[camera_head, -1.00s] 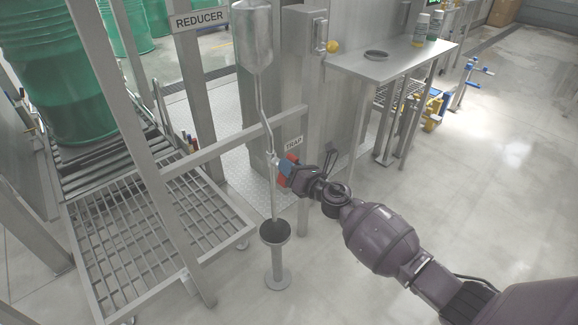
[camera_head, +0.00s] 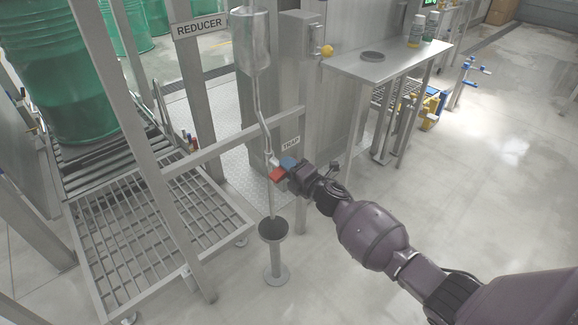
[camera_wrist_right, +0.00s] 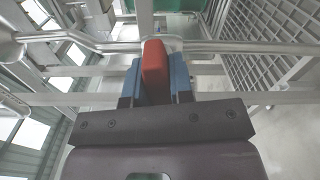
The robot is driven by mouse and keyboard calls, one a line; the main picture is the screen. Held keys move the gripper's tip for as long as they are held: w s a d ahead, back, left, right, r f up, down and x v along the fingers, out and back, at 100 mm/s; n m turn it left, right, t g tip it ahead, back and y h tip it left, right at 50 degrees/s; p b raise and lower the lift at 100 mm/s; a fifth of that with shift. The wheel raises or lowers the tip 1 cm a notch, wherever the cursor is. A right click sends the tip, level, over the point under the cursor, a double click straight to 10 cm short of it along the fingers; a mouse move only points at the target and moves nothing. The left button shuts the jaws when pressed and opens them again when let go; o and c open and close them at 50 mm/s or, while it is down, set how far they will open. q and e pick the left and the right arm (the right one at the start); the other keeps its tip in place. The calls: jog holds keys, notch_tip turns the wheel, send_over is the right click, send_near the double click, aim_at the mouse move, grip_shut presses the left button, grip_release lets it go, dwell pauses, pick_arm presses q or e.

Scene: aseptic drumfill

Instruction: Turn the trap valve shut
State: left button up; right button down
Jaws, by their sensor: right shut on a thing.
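The trap valve sits on a thin vertical steel pipe below a steel vessel (camera_head: 250,45), beside the TRAP label (camera_head: 291,144). Its red handle (camera_head: 277,175) shows at the tip of my right gripper (camera_head: 283,169). In the right wrist view the red handle (camera_wrist_right: 155,68) stands between the two blue fingers of the right gripper (camera_wrist_right: 156,78), which is shut on it. The pipe (camera_wrist_right: 100,46) runs across just beyond the handle. The valve body is partly hidden by the handle and fingers. My left gripper is not in view.
A floor funnel (camera_head: 273,230) stands under the pipe's lower end. A steel frame rail (camera_head: 225,143) runs behind the valve. A grated conveyor (camera_head: 150,235) with green drums (camera_head: 75,90) is at left. A steel side table (camera_head: 388,64) stands behind. Floor at right is clear.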

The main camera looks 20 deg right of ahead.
jog(key=shift+m, duration=0.9)
jog(key=shift+f, duration=0.15)
jog(key=c, duration=1)
grip_release()
jog(key=shift+s, duration=0.1)
